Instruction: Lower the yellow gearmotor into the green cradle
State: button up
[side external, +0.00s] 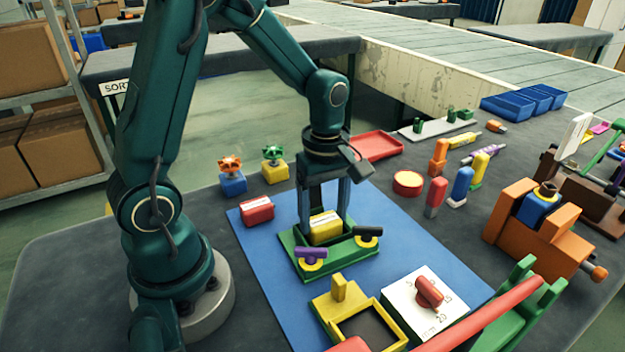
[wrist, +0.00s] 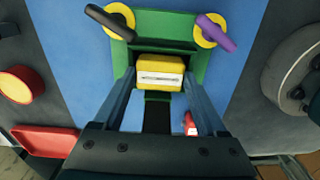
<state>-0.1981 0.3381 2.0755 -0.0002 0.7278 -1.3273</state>
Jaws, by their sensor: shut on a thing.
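The yellow gearmotor (side external: 325,231), a small block with a pale label, is between the fingers of my gripper (side external: 323,222). My gripper is shut on it. In the wrist view the gearmotor (wrist: 160,74) shows between the two fingers. The green cradle (side external: 335,259) stands on the blue mat, directly around and below the gearmotor. I cannot tell whether the gearmotor touches the cradle floor. The cradle carries two yellow clamps, one with a purple lever (side external: 311,254) and one with a black lever (side external: 368,232); both also show at the top of the wrist view.
A red block (side external: 257,211) lies on the blue mat (side external: 262,262) left of the cradle. A yellow frame (side external: 357,312) and a white box with a red knob (side external: 428,293) stand in front. Blue and yellow valve blocks stand behind left. An orange vise (side external: 535,222) is at right.

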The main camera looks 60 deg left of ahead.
aim_at(324, 220)
jog(key=shift+f, duration=0.25)
jog(key=o, duration=1.5)
jog(key=shift+r, duration=5.5)
